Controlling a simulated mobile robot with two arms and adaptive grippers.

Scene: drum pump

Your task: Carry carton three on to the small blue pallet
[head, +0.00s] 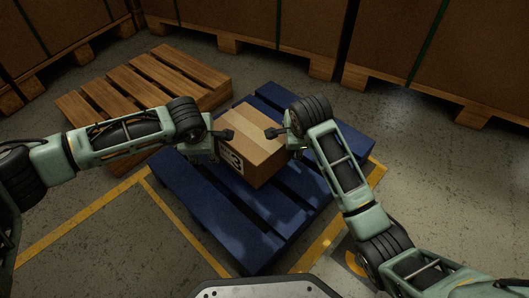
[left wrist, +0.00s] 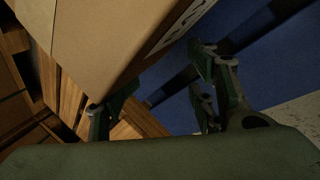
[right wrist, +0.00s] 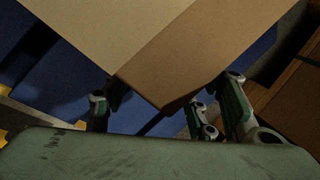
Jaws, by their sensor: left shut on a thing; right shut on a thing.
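Carton three (head: 247,143) is a brown box with a pale tape band and a label reading 3 on its front left face. It is over the middle of the small blue pallet (head: 215,238); I cannot tell whether it rests on the slats or hangs just above. My left gripper (head: 221,142) is shut on the carton's left side, and my right gripper (head: 281,138) on its right side. The carton also shows close up in the left wrist view (left wrist: 100,40) and right wrist view (right wrist: 150,40). The carton's underside is hidden.
An empty wooden pallet (head: 112,92) lies behind and left of the blue pallet. Large brown boxes on wooden pallets (head: 387,90) line the back. Yellow floor lines (head: 97,203) frame the blue pallet. Bare concrete floor (head: 440,170) is open at the right.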

